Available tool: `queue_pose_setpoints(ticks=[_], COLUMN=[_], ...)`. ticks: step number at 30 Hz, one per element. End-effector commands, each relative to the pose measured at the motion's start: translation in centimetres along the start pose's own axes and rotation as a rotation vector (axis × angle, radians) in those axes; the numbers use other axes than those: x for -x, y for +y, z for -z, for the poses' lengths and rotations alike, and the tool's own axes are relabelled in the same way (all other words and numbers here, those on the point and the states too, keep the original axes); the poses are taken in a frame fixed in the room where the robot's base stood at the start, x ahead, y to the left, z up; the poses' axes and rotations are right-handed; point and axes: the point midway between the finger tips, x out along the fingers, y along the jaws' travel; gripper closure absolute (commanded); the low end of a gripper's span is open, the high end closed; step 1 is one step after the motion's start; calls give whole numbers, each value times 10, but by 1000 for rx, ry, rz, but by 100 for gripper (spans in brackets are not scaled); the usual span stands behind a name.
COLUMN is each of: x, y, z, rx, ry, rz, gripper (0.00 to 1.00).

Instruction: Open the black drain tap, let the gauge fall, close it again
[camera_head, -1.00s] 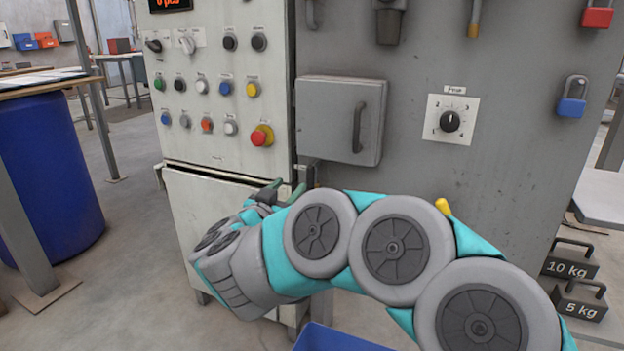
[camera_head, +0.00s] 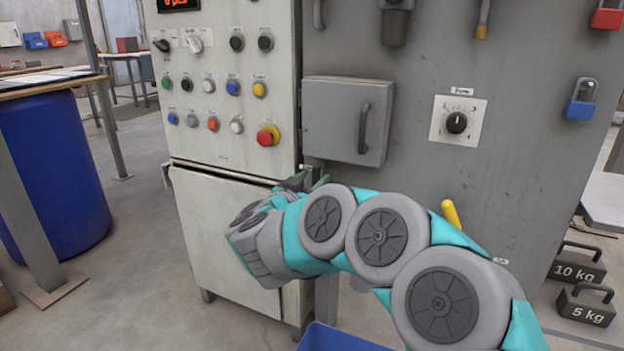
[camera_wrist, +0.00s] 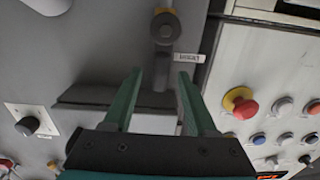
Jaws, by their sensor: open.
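In the wrist view a dark round fitting (camera_wrist: 165,28) with a brownish end stands out from the grey panel, beside a small white label (camera_wrist: 188,57). It may be the black drain tap, but its dark, shaded shape does not let me tell. My gripper (camera_wrist: 160,72) is open and empty, its two green fingers apart below the fitting in the picture and not around it. In the head view my gripper (camera_head: 306,180) is at the cabinet's corner, under the grey box, partly hidden by my arm. I see no gauge that I can identify.
A grey box with a handle (camera_head: 348,120) juts out above my gripper. A red emergency button (camera_head: 268,135) and several other buttons are to its left. A black dial (camera_head: 456,123) and a yellow lever (camera_head: 451,213) are to the right. A blue bin (camera_head: 340,340) is below.

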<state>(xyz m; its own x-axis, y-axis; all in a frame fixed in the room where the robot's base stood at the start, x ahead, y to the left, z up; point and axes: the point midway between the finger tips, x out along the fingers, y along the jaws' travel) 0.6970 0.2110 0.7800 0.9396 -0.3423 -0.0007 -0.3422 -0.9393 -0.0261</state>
Motion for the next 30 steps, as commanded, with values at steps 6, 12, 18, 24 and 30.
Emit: queue_pose_setpoints(ticks=[6,12,18,24,30], x=[0,0,0,0,0], y=[0,0,0,0,0], z=[0,0,0,0,0], rx=[0,-1,-1,0,0], ry=[0,0,0,0,0], rz=[1,1,1,1,1], gripper=[54,76,99,100,100])
